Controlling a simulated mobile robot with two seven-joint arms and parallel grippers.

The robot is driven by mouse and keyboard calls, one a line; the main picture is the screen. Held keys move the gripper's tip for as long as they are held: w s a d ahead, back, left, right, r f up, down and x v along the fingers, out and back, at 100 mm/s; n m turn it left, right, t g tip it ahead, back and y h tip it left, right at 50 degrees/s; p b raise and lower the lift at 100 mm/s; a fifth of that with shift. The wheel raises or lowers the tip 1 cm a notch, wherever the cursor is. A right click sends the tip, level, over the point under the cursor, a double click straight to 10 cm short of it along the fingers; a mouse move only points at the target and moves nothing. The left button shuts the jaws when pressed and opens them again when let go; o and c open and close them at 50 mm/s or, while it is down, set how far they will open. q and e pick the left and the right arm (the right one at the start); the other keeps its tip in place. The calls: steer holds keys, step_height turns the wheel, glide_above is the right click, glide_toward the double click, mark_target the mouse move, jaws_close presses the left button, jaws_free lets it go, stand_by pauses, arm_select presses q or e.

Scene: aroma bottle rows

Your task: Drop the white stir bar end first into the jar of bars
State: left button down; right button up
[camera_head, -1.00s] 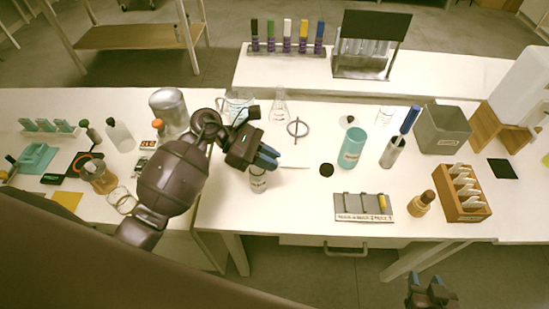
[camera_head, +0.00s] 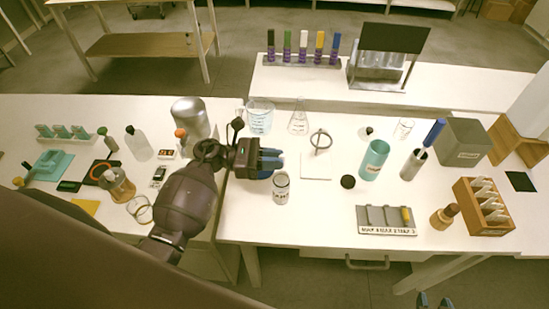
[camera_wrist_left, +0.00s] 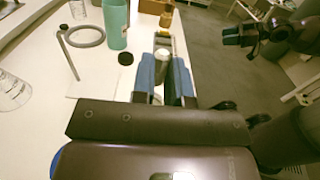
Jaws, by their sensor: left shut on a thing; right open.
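My left gripper (camera_head: 271,163) points right, its blue fingers just behind and above a clear labelled jar (camera_head: 281,190) with pale contents. The jar stands upright on the table near the front edge. In the left wrist view, the left gripper (camera_wrist_left: 166,78) is shut on a pale, rounded piece (camera_wrist_left: 159,67), which looks like the white stir bar. Most of it is hidden by the fingers, and its tilt is unclear. My right gripper (camera_head: 434,301) is open at the bottom edge of the head view, away from the table; it also shows in the left wrist view (camera_wrist_left: 236,35).
A white square pad (camera_head: 315,168) and a black disc (camera_head: 348,182) lie right of the jar. A beaker (camera_head: 260,116), a flask (camera_head: 298,118) and a ring stand (camera_head: 320,141) are behind. A teal bottle (camera_head: 374,162) and grey slotted rack (camera_head: 385,222) stand further right.

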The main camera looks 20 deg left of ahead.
mark_target(275, 176)
arm_select(q)
step_height(275, 176, down, 3)
steer(key=shift+b, duration=0.55)
steer(key=shift+f+b, duration=0.45)
steer(key=shift+f, duration=0.05)
steer(key=shift+f+b, duration=0.75)
steer(key=c, duration=1.1)
jaws_free()
steer(key=shift+s+f, duration=0.1)
steer(key=shift+o, duration=0.2)
steer(key=shift+r+p, duration=0.45)
steer(key=shift+r, duration=0.5)
steer(key=shift+r+p, duration=0.8)
steer(key=shift+r, duration=0.85)
